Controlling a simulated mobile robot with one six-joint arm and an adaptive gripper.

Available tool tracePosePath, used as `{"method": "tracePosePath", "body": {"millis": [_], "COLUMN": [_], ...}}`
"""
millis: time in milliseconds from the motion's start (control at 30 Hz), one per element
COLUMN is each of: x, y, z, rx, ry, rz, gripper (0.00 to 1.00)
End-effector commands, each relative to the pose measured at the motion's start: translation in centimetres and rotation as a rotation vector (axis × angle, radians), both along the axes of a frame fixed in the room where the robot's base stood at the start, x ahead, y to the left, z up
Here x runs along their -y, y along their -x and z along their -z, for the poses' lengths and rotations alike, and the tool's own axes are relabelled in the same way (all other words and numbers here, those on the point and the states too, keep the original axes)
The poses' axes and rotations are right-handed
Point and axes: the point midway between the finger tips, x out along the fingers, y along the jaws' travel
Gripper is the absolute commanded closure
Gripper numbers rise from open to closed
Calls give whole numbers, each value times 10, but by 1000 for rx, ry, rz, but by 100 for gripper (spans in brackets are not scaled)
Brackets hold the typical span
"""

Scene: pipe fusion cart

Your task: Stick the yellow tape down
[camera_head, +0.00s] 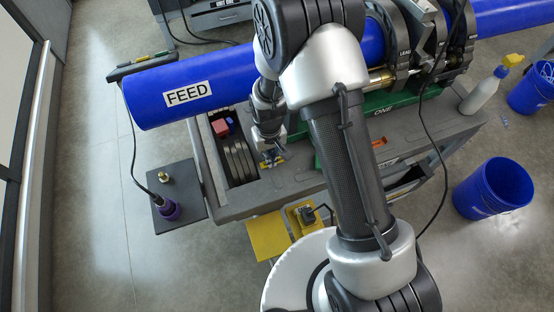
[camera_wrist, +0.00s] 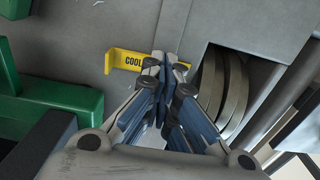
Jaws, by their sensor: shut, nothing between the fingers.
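The yellow tape (camera_wrist: 127,62) lies on the grey cart top in the wrist view, with black lettering reading "COOL" visible. Its left end looks bent up from the surface, and its right part is hidden behind my gripper. My gripper (camera_wrist: 164,62) is shut and empty, its fingertips over or against the right part of the tape. I cannot tell whether they touch it. In the head view, my gripper (camera_head: 273,160) is low over the cart top, and a bit of yellow tape (camera_head: 279,160) shows beside the fingers.
Round metal discs (camera_wrist: 232,90) sit in a recess right of my gripper. A green block (camera_wrist: 45,105) stands at left.

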Motion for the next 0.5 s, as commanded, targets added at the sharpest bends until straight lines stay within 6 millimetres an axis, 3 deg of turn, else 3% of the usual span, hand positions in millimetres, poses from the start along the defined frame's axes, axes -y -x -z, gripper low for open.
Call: {"method": "tracePosePath", "body": {"millis": [500], "x": [0], "y": [0], "z": [11], "rx": [0], "ry": [0], "rz": [0], "gripper": [100]}}
